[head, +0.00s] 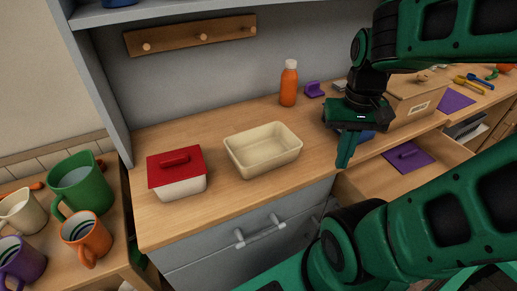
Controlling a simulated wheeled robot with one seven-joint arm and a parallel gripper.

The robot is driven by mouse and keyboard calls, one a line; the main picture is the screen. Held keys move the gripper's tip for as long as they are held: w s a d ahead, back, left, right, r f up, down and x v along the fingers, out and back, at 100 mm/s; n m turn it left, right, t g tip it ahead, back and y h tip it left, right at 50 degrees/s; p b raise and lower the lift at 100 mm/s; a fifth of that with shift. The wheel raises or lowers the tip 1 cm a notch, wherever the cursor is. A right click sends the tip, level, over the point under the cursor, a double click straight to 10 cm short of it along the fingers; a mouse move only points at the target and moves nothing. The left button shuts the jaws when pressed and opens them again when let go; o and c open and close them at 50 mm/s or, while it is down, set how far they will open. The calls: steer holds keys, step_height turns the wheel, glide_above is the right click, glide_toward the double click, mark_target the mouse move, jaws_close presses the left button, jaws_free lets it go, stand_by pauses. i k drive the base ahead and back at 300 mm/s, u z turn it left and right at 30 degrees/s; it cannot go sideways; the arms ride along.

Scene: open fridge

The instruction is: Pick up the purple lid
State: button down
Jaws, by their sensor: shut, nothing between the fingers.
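A flat purple lid (408,160) with a raised bar handle lies inside the open wooden drawer (450,166) at the right. My gripper (344,163) points down above the counter's front edge, to the left of the lid and apart from it. Its fingers are together and hold nothing. An open cream container (262,153) stands on the counter, left of my gripper.
A white container with a red lid (176,170) stands at the left. An orange bottle (289,84) and a small purple object (314,89) stand behind. A cardboard box (412,100) and a purple sheet (455,102) are at the right. Several mugs (80,184) stand far left.

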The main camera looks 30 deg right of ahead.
mark_target(407, 157)
steer(key=z, duration=0.05)
steer(key=k, duration=0.5)
steer(key=z, duration=1.45)
steer(key=k, duration=0.25)
steer(key=u, duration=1.2)
